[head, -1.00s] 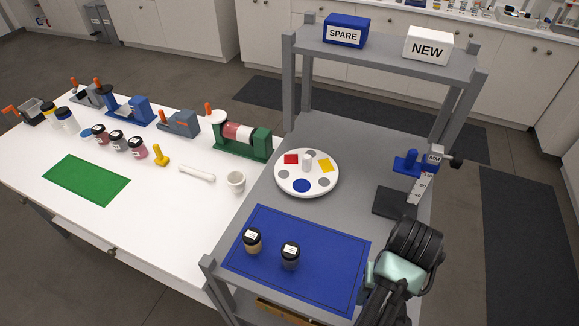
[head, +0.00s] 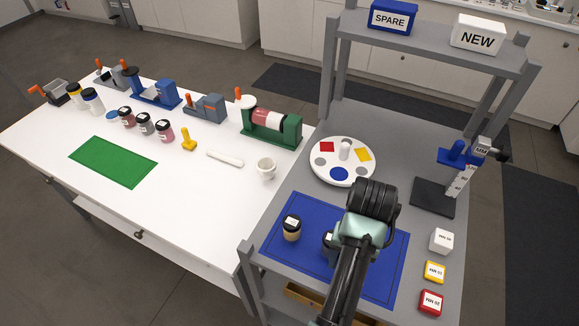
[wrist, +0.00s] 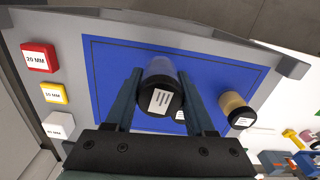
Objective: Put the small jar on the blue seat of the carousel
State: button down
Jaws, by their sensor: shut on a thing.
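My gripper (wrist: 161,78) is shut on the dark-lidded jar (wrist: 160,88) with a grey-blue body and white label, over the blue mat. In the head view my arm hides most of this jar (head: 328,240); I cannot tell whether it is lifted. A second jar (head: 291,228), tan with a black lid, stands to its left on the mat and also shows in the wrist view (wrist: 235,107). The carousel (head: 318,167) is a round white disc behind the mat with red, yellow, grey and blue seats around a pale post. Its blue seat (head: 339,174) faces the front and is bare.
White, yellow and red labelled blocks (head: 435,271) stand right of the blue mat (head: 285,252). A blue-armed gauge stand (head: 433,197) is at the right. A shelf (head: 420,45) rises behind the carousel. The white table (head: 210,205) at left holds a cup (head: 266,169) and several tools.

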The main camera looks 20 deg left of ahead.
aim_at(339, 174)
jog(key=i+u, duration=0.2)
jog(key=u, duration=0.3)
jog(key=i+l+u, duration=0.1)
jog(key=u, duration=0.4)
jog(key=i+l, duration=0.75)
jog(key=i, duration=0.05)
